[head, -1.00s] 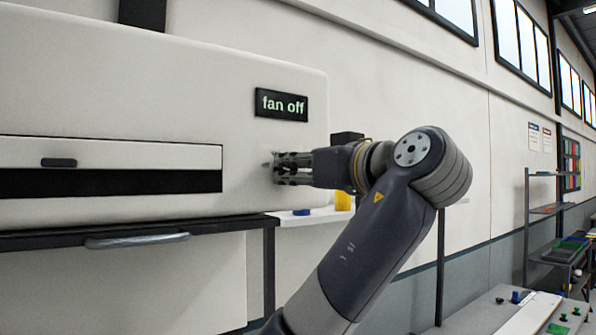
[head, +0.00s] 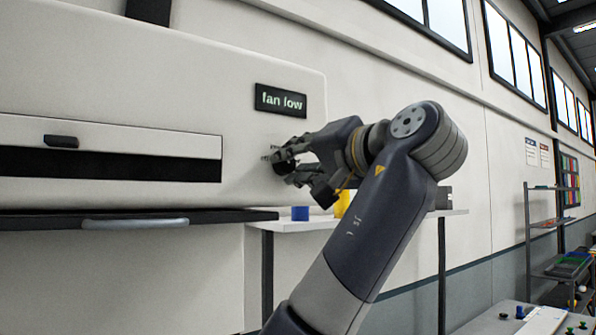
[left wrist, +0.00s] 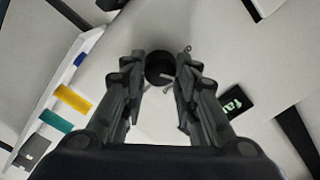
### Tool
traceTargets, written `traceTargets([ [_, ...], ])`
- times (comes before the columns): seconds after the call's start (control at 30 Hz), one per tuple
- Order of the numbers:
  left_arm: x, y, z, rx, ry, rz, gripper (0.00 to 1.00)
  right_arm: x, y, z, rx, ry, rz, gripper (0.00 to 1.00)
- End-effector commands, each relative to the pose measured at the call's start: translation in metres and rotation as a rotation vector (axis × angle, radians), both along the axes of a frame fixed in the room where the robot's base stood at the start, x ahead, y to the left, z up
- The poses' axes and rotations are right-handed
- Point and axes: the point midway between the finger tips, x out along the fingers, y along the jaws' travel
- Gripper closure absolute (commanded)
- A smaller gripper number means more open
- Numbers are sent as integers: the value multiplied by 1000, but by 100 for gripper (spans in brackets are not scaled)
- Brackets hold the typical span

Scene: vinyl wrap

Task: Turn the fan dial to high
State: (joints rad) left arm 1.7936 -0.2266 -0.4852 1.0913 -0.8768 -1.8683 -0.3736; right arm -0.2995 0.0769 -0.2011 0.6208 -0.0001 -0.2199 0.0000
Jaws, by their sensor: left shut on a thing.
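The black fan dial (head: 280,167) is on the front of the pale machine (head: 180,75), below a small black display (head: 280,101) that reads "fan low". My left gripper (head: 277,167) is shut on the dial and is rolled at a slant in the head view. In the left wrist view the round black dial (left wrist: 160,66) sits between the tips of the two fingers of my left gripper (left wrist: 161,72). The display shows partly there, tilted, beside the right finger (left wrist: 236,102). The gripper hides part of the dial in the head view. My right gripper is not in view.
The machine has a dark slot with a handled panel (head: 100,137) on its left. A white shelf (head: 300,225) beside it holds a blue item (head: 300,213) and a yellow item (head: 342,204) below my gripper. Open metal shelving (head: 545,225) stands far right.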

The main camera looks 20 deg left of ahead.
Motion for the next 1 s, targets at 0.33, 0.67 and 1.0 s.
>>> traceTargets([
  [0.33,0,2,0,204,256,3,96,0,-4,-18,-5,1,1,82],
  [0.67,-1,2,2,398,501,6,96,-1,-5,-31,-6,2,-1,82],
  [1.0,-1,3,2,596,755,8,96,-1,-5,-44,-6,2,-1,82],
])
